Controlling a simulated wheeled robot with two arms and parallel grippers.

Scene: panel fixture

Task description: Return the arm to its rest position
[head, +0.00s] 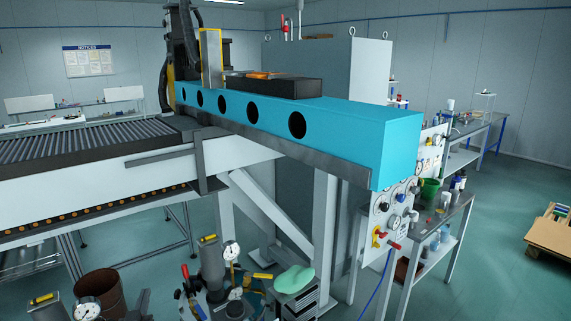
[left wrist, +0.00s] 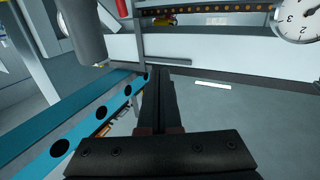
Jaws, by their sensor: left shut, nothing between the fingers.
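My left gripper (left wrist: 158,80) shows in the left wrist view as two black fingers, shut together with nothing between them. Its dark palm block (left wrist: 160,157) fills the bottom of that view. The fingers point toward a pale beam and touch nothing that I can make out. In the head view, the lower edge is crowded with dark parts and gauges, and I cannot clearly pick the gripper's fingertips out there. My right gripper is not in view.
A gantry machine with a blue beam (head: 340,125) spans the head view. A panel with gauges and valves (head: 384,220) stands at its right end. A grey cylinder (left wrist: 84,32) and a dial gauge (left wrist: 300,18) show in the wrist view.

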